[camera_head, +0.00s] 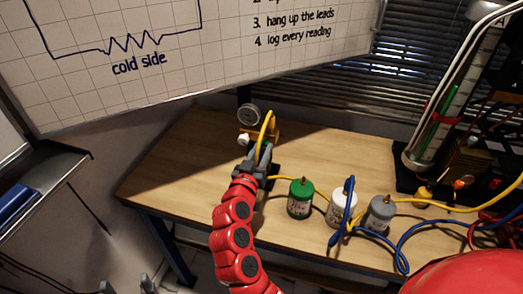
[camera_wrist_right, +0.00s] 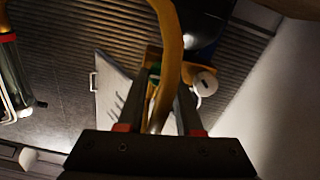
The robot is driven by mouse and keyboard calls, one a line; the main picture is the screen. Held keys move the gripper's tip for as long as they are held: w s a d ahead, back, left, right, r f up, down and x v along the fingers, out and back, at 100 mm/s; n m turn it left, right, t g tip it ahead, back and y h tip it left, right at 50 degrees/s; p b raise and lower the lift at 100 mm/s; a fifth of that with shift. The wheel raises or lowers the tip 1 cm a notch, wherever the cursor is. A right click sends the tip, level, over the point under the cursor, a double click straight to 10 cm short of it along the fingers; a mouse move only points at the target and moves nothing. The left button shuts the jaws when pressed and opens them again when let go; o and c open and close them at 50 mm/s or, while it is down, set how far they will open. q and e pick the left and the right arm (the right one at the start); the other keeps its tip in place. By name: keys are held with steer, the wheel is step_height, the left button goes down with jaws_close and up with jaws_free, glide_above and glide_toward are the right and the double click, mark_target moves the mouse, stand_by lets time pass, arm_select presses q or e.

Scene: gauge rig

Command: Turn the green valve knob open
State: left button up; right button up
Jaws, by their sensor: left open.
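The gauge rig (camera_head: 270,130) stands at the back left of the table, with a round dial gauge and a yellow body. My right gripper (camera_head: 258,152) is at this rig and hides much of it. In the right wrist view its two fingers (camera_wrist_right: 162,90) are apart, with a yellow hose crossing in front of them. A small bit of green (camera_wrist_right: 154,70), perhaps the valve knob, shows near the left fingertip; contact is hidden. A white knob (camera_wrist_right: 205,82) sits beside the right finger. My left gripper (camera_head: 128,286) is open and empty at the bottom left, off the table.
Green (camera_head: 301,200), white (camera_head: 339,211) and grey (camera_head: 380,216) canisters stand right of my right arm. Yellow and blue hoses (camera_head: 402,250) run across the right side. A dark equipment rack (camera_head: 480,150) stands at the back right. The wooden table (camera_head: 170,172) is clear on the left.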

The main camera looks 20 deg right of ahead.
jaws_close()
steer(key=shift+n, duration=0.4)
steer(key=n, duration=0.3)
steer(key=shift+n, duration=0.4)
steer(key=n+p, duration=0.1)
steer(key=n, duration=0.2)
steer(key=shift+n, duration=0.3)
steer(key=n+p, duration=0.2)
steer(key=n, duration=0.2)
steer(key=shift+n, duration=0.3)
steer(key=n+p, duration=0.1)
steer(key=n, duration=0.2)
steer(key=shift+a+p, duration=0.1)
steer(key=shift+p, duration=0.2)
steer(key=shift+f+n+p, duration=0.1)
steer(key=shift+n+p, duration=0.25)
steer(key=shift+n, duration=0.75)
